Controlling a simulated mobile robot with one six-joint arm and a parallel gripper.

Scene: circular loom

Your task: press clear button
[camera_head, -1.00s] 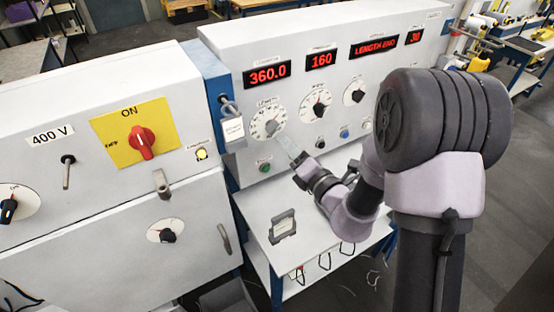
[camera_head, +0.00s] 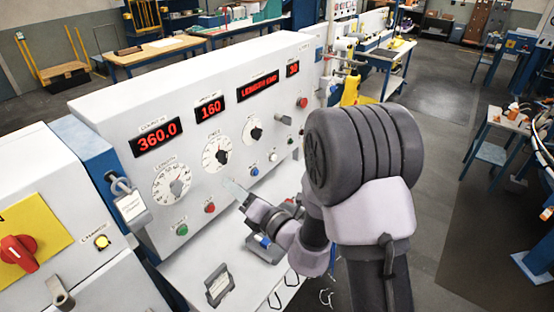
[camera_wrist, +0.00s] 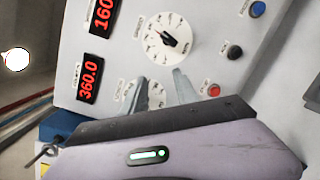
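The white control panel (camera_head: 200,130) has a row of small buttons below its dials; their labels are too small to read, so I cannot tell which is clear. A green button (camera_head: 182,229), a red button (camera_head: 210,207), a blue button (camera_head: 254,171) and a white button (camera_head: 273,157) show in the head view. The wrist view shows the red button (camera_wrist: 214,91), a black button (camera_wrist: 234,51) and the blue button (camera_wrist: 258,9). My gripper (camera_head: 231,185) is in front of the panel near the red button. In the wrist view its fingers (camera_wrist: 161,85) stand apart with nothing between them.
Dials (camera_head: 172,184) and red displays (camera_head: 158,136) lie above the buttons. Another red button (camera_head: 302,102) is at the panel's far right. A small holder (camera_head: 219,284) stands on the shelf below. A cabinet with a red switch (camera_head: 18,250) is at left.

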